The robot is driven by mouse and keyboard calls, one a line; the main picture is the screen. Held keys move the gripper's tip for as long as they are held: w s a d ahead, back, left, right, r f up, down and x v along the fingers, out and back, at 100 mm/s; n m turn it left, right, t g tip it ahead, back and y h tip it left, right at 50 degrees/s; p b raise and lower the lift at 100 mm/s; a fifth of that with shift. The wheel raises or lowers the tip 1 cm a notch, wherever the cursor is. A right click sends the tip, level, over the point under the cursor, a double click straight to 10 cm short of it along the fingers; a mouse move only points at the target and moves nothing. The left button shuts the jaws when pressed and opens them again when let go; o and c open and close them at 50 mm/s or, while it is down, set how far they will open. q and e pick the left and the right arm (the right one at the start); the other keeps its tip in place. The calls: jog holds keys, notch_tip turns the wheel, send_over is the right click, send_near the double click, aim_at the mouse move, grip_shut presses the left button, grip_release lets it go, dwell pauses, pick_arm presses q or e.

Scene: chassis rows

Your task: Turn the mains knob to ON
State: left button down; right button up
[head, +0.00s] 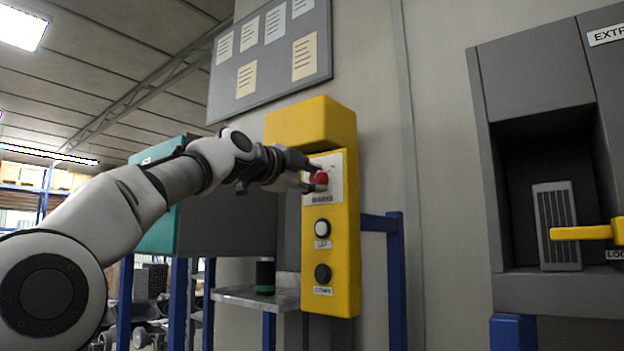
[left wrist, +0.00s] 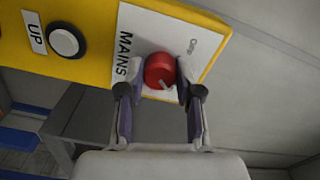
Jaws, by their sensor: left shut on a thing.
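The red mains knob (head: 321,178) sits on a white plate (head: 336,181) labelled MAINS, at the top of a yellow control box (head: 344,240). My left gripper (head: 313,175) is at the knob, with its fingers around it. In the left wrist view the red knob (left wrist: 160,71) is between the fingertips of my left gripper (left wrist: 158,82), which is shut on it. A light pointer mark shows on the knob's face. My right gripper is not in view.
Below the knob are a white UP button (head: 322,228) and a dark button (head: 322,272). A metal shelf (head: 240,297) with a dark can (head: 265,277) is below left. A grey cabinet with a yellow handle (head: 582,233) stands at the right.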

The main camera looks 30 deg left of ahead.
pick_arm(q)
jog(key=shift+m, duration=0.3)
jog(key=c, duration=0.9)
grip_release()
jog(key=shift+o, duration=0.7)
jog(key=shift+w, duration=0.1)
